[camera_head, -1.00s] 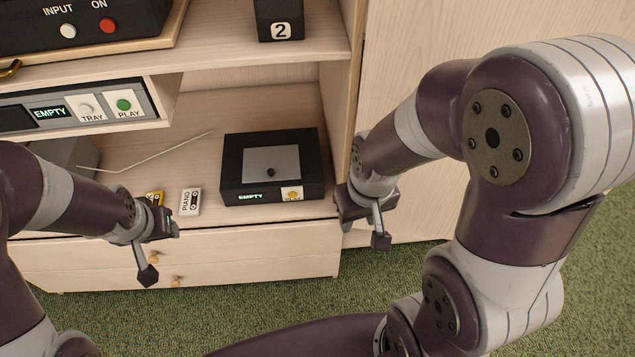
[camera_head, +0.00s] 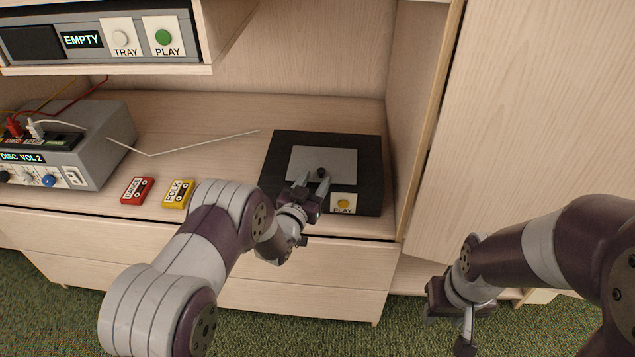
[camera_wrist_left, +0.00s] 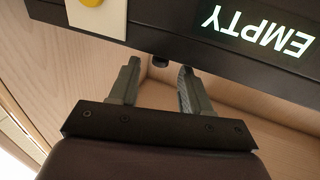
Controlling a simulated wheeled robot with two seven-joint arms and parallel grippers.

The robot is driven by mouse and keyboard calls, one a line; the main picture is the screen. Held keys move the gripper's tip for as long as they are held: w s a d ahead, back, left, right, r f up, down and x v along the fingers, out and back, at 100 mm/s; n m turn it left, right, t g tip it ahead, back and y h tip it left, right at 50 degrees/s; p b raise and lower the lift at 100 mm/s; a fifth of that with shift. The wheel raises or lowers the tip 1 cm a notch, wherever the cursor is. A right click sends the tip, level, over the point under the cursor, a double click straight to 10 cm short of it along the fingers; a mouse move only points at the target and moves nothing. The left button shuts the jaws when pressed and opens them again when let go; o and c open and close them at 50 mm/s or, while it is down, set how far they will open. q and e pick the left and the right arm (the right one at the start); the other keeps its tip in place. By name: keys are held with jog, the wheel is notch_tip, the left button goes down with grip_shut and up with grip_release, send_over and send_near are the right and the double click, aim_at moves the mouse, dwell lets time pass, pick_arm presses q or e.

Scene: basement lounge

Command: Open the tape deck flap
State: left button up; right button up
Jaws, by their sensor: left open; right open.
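The black tape deck (camera_head: 365,190) stands on the cabinet shelf. Its grey flap (camera_head: 335,160) lies flat in the top, with a small black knob (camera_head: 321,172) near the front edge. My left gripper (camera_head: 313,181) is open at the deck's front top edge, fingertips at the knob. The deck's front (camera_wrist_left: 170,30) appears upside down there, with a lit EMPTY display. My right gripper (camera_head: 455,315) is open and empty, low to the right of the deck.
Red (camera_head: 137,190) and yellow (camera_head: 177,193) cassettes lie left of the deck. A grey box with cables (camera_head: 95,140) is further left. A cabinet side wall (camera_head: 420,130) rises close right of the deck.

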pick_arm(q)
jog(key=shift+x, duration=1.1)
grip_shut()
pick_arm(e)
jog(key=shift+f, duration=0.25)
pick_arm(q)
jog(key=shift+r, duration=0.15)
pick_arm(e)
jog(key=shift+r, duration=0.1)
